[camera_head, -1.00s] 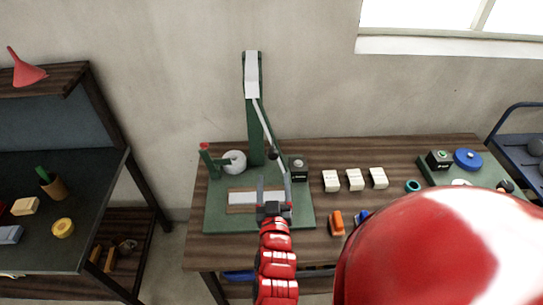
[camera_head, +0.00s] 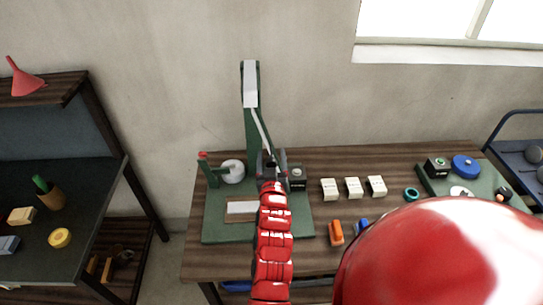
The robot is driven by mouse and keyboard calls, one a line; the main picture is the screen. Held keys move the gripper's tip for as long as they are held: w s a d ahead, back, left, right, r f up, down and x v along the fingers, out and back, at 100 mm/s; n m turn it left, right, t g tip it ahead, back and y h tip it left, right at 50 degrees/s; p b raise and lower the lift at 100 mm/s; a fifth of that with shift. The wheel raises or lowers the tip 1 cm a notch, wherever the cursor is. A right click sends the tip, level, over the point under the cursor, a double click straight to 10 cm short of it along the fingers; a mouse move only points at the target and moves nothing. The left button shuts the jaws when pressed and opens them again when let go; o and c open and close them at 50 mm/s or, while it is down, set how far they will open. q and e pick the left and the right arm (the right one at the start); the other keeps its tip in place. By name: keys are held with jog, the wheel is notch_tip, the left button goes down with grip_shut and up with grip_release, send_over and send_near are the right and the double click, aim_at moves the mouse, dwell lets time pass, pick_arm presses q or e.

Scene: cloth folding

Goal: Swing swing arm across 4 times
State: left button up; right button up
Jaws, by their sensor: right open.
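The swing arm (camera_head: 262,128) is a thin pale rod that hangs from the top of a green post (camera_head: 252,145) with a white upper face. The post stands on a green base plate (camera_head: 220,230) on the wooden workbench. My right gripper (camera_head: 272,162) is open at the lower end of the swing arm, in front of the post. The gripper hides the arm's lower end, so I cannot tell whether they touch. My left gripper is not in view.
A white roll (camera_head: 232,171) and a red-tipped green post (camera_head: 207,168) stand left of the gripper. A black button box (camera_head: 297,177) is close on its right. Several white blocks (camera_head: 353,187) lie farther right, with an orange clip (camera_head: 336,232) in front.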

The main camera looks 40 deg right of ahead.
jog(key=shift+c, duration=0.2)
grip_shut()
dwell(1.2)
